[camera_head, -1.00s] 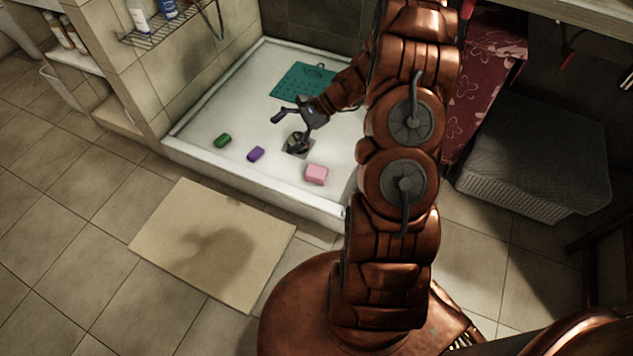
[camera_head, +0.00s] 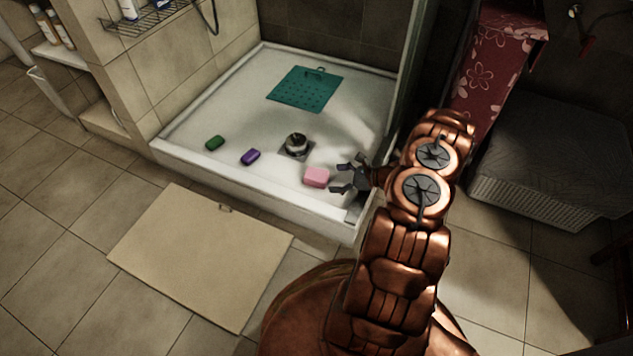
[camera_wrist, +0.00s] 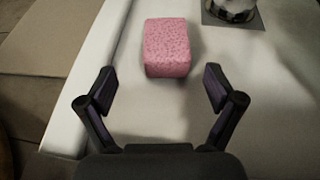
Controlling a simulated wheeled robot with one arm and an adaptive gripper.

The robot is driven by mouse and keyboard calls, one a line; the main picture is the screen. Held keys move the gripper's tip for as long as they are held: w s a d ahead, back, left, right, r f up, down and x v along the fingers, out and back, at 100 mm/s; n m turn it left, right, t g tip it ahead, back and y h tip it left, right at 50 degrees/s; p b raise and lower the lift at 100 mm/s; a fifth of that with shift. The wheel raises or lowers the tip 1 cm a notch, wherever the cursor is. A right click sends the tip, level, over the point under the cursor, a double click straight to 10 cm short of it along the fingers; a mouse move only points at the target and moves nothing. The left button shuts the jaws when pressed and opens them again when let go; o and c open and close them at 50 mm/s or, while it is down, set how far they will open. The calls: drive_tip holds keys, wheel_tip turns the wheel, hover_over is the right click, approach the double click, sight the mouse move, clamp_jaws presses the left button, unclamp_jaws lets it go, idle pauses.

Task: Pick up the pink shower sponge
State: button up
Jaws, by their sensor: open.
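The pink shower sponge (camera_head: 316,177) lies on the white floor of the shower basin, near its front edge on the right. It is a speckled pink block. My gripper (camera_head: 347,178) is just to the right of it in the head view, open and empty. In the wrist view the sponge (camera_wrist: 167,47) is ahead of my two spread fingers (camera_wrist: 154,86), roughly centred between them but beyond their tips. No contact shows.
A drain with a dark and silvery object (camera_head: 297,143) is behind the sponge. A purple block (camera_head: 250,157) and a green block (camera_head: 214,143) lie to its left. A teal mat (camera_head: 305,89) lies farther back. The basin's raised rim (camera_head: 255,193) runs along the front.

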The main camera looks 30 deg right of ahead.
sight(318, 177)
drive_tip(key=shift+b+x, duration=0.45)
drive_tip(key=shift+x, duration=0.65)
drive_tip(key=w, duration=0.1)
drive_tip(key=w+f+b, duration=0.1)
drive_tip(key=w+a+b, duration=0.1)
drive_tip(key=shift+f, duration=0.3)
drive_tip(key=shift+b+x, duration=0.55)
drive_tip(key=shift+x, duration=0.55)
drive_tip(key=shift+a+r, duration=0.1)
drive_tip(key=shift+r, duration=0.1)
drive_tip(key=c, duration=0.8)
